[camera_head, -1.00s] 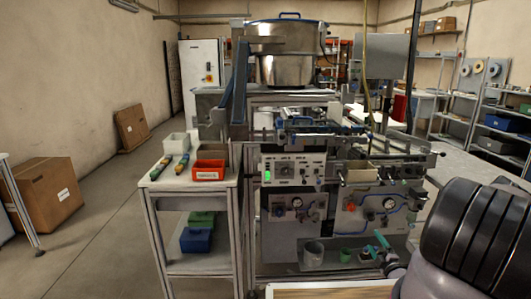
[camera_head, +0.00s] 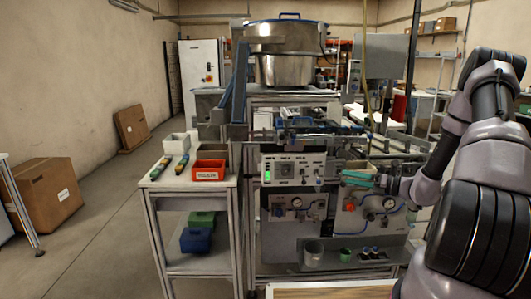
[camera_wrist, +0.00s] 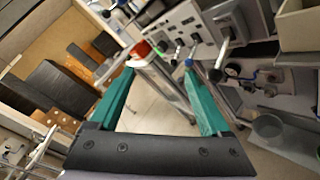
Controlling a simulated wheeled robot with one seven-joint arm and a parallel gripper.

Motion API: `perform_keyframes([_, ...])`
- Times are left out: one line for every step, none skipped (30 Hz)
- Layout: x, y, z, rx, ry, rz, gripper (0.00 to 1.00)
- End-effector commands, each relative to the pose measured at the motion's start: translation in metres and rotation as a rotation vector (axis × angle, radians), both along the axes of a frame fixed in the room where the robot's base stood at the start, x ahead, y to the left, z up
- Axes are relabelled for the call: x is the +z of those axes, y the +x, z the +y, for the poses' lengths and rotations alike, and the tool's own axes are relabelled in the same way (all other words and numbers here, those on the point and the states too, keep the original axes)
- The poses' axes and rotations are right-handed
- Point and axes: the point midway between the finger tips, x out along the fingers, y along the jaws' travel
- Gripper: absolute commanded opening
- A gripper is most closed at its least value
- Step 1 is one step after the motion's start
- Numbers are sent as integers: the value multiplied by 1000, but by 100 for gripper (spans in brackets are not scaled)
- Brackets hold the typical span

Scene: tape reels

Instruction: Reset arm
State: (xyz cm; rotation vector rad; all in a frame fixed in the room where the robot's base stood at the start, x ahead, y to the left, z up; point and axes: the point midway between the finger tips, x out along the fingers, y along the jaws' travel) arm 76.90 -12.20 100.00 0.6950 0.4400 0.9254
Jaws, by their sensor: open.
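My gripper (camera_head: 358,180) has teal fingers and is held in front of the grey machine (camera_head: 282,242), at about the height of its lower panel. In the wrist view my gripper (camera_wrist: 158,74) is open, its two fingers well apart with nothing held between them. Past the fingertips I see a machine leg and pale floor. My arm fills the right side of the head view and hides part of the shelving behind it.
A white side table (camera_head: 162,182) with a red bin (camera_head: 208,170) stands left of the machine. In the wrist view, dark blocks (camera_wrist: 62,84) lie at the left.

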Motion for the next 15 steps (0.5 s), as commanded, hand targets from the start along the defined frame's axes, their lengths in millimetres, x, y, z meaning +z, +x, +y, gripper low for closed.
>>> perform_keyframes([23, -5, 12, 67, -74, -51, 82])
perform_keyframes([33, -9, 18, 108, -120, -80, 82])
perform_keyframes([47, -16, 27, 162, -178, -120, 82])
perform_keyframes([57, -21, 33, 203, -224, -151, 82])
perform_keyframes([67, -27, 39, 242, -267, -182, 82])
perform_keyframes([80, -34, 47, 294, -327, -223, 82])
perform_keyframes([89, -40, 52, 332, -370, -255, 82])
perform_keyframes([98, -47, 57, 371, -413, -287, 82])
perform_keyframes([110, -55, 63, 421, -471, -331, 82])
perform_keyframes([118, -62, 68, 459, -515, -364, 82])
perform_keyframes([126, -69, 72, 495, -558, -397, 82])
perform_keyframes([136, -78, 76, 543, -616, -441, 82])
perform_keyframes([144, -85, 80, 579, -658, -476, 82])
perform_keyframes([152, -93, 83, 614, -701, -511, 82])
perform_keyframes([161, -102, 87, 660, -758, -557, 82])
